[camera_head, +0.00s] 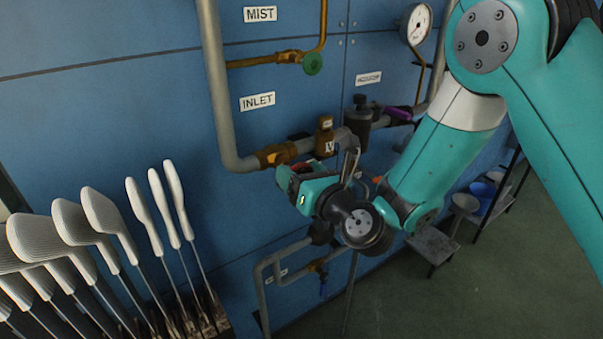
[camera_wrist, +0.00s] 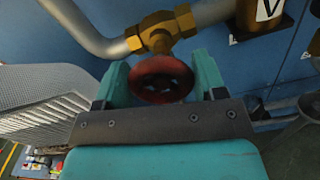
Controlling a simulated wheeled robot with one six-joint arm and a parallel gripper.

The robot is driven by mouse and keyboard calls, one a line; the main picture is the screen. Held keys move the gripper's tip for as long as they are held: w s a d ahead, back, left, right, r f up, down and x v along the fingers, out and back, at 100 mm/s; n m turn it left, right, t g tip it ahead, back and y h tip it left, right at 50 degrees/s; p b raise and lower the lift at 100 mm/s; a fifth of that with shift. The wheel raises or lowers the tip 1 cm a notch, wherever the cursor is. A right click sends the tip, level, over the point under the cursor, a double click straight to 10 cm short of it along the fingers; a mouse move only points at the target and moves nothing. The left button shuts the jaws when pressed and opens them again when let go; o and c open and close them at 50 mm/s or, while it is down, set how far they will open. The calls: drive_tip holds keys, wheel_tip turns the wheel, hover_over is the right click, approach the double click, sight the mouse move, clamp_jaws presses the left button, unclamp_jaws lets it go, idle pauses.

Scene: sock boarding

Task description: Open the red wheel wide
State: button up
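The red wheel (camera_wrist: 160,79) is a round handwheel on a brass valve (camera_wrist: 160,33) in the wrist view. My gripper (camera_wrist: 161,84) has its two teal fingers on either side of the wheel, and the wheel fills nearly all the space between them. Whether the fingers press on its rim cannot be told. In the head view my gripper (camera_head: 291,174) is at the brass valve (camera_head: 277,155) on the grey pipe, below the INLET label (camera_head: 257,102). There the gripper and wrist hide most of the wheel.
A green wheel (camera_head: 312,64) is on the MIST line above. White sock boards (camera_head: 105,216) stand on rods at the left. A pressure gauge (camera_head: 416,24) is at the upper right. A blue-handled valve (camera_head: 323,287) is low on the wall. Open floor lies at the lower right.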

drive_tip(key=shift+c, duration=0.6)
drive_tip(key=shift+n, duration=0.3)
